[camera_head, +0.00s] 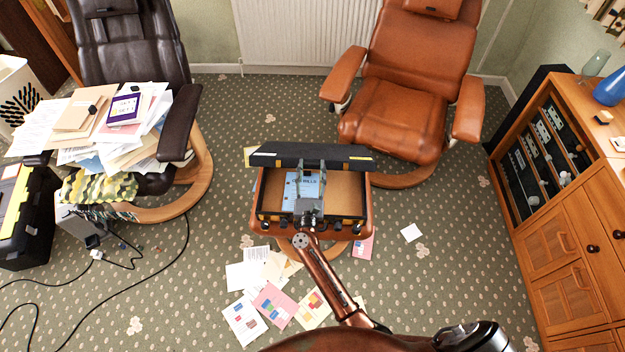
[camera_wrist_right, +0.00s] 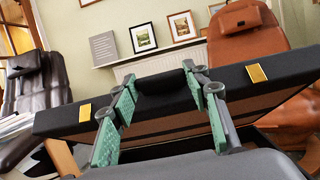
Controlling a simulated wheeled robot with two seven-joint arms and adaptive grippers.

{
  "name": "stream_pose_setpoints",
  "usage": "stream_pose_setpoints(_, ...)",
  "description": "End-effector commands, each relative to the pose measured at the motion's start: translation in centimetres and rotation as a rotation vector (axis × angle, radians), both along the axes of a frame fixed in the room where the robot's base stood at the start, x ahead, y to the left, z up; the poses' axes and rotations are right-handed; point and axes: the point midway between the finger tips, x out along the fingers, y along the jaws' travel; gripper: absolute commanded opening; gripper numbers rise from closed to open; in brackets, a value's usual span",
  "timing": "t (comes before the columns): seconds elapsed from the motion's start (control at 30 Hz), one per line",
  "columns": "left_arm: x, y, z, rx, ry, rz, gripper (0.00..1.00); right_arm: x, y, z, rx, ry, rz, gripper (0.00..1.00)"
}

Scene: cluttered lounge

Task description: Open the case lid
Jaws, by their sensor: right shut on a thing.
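The case (camera_head: 345,195) is black with a tan inside and sits on a brown leather footstool (camera_head: 366,217). Its black lid (camera_head: 350,160) is raised at the far side, so the inside shows from above. A light blue item (camera_head: 291,190) lies in the case. My right gripper (camera_head: 311,170) reaches over the case to the lid's edge. In the right wrist view its green-padded fingers (camera_wrist_right: 158,88) are shut on the black handle (camera_wrist_right: 161,80) of the lid (camera_wrist_right: 235,82). Gold latches show on either side. My left gripper is not in view.
An orange armchair (camera_head: 405,110) stands behind, to the right of the case. A dark armchair (camera_head: 130,45) piled with papers (camera_head: 75,120) stands at left. Loose papers (camera_head: 272,303) lie on the carpet in front. A wooden cabinet (camera_head: 560,240) stands at right.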

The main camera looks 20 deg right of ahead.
Motion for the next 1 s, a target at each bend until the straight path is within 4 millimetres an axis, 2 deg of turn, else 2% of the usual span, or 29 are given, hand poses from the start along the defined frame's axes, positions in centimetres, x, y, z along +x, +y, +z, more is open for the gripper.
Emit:
stream_pose_setpoints(0.03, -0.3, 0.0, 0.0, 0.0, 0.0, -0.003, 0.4, 0.5, 0.0, 1.4, -0.002, -0.012, 0.002, 0.0)
stream_pose_setpoints(0.2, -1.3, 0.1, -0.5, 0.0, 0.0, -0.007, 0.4, 1.3, -0.4, 2.2, -0.002, -0.012, 0.001, 0.0)
stream_pose_setpoints(0.73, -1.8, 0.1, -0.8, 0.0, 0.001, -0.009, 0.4, 1.6, -0.7, 2.6, -0.004, -0.011, 0.002, 0.0)
stream_pose_setpoints(0.77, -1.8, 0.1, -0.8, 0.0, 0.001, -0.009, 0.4, 1.6, -0.7, 2.6, -0.004, -0.011, 0.002, 0.44)
stream_pose_setpoints(1.0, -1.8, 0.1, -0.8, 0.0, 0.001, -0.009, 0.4, 1.6, -0.7, 2.2, -0.001, -0.006, 0.001, 0.61)
